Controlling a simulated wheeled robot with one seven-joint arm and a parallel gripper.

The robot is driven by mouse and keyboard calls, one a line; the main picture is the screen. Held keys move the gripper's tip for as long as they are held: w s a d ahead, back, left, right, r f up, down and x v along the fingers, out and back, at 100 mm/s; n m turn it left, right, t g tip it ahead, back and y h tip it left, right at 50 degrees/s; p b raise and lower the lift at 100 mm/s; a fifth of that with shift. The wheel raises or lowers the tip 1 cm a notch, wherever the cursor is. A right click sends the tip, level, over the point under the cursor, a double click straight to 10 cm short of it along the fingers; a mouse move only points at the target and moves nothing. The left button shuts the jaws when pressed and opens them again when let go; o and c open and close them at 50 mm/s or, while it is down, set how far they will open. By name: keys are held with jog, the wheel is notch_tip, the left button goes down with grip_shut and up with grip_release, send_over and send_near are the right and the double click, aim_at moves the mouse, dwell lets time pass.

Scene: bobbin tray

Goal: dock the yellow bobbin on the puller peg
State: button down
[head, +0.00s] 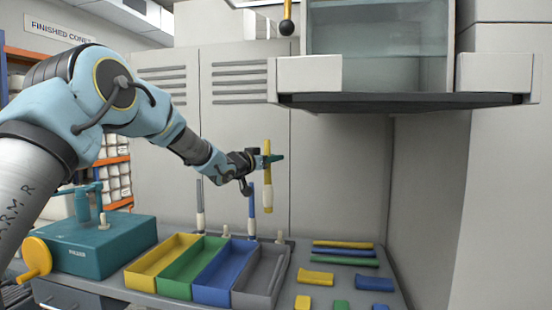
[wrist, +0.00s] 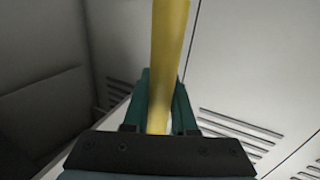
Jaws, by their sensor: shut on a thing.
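The yellow bobbin (head: 268,182) hangs upright in the air, with its pale section near the lower end. My gripper (head: 268,158) is shut on its upper part. In the wrist view the yellow shaft (wrist: 168,60) stands between my teal fingers (wrist: 165,105), and its lower end is hidden by the gripper body. The teal puller box (head: 120,246) stands at the left of the bench, with a yellow handwheel (head: 36,258) on its side. A short cream peg (head: 103,221) stands on its top, bare. The bobbin is well to the right of it, apart and higher.
A blue bobbin (head: 252,207) and a grey bobbin (head: 200,207) stand upright behind the yellow, green, blue and grey trays (head: 262,278). Coloured pieces (head: 345,253) lie at the right. A glass-fronted cabinet (head: 400,98) overhangs the bench's right side.

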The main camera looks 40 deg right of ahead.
jog(key=w+a+f+n+t+y, duration=0.5)
jog(key=a+f, duration=0.4)
jog(key=a, duration=1.5)
jog(key=w+a+f+n+t+y, duration=0.5)
jog(key=a+f, duration=0.5)
jog(key=a, duration=1.4)
jog(key=w+a+f+n+t+y, duration=0.5)
jog(key=a+f, duration=0.4)
jog(key=a, duration=1.5)
jog(key=w+n+y, duration=0.1)
jog(key=w+y, duration=0.1)
jog(key=shift+w+f+y, duration=0.25)
jog(key=shift+w+y, duration=0.1)
jog(key=shift+y, duration=0.05)
jog(key=shift+a+r, duration=0.1)
jog(key=shift+a, duration=0.05)
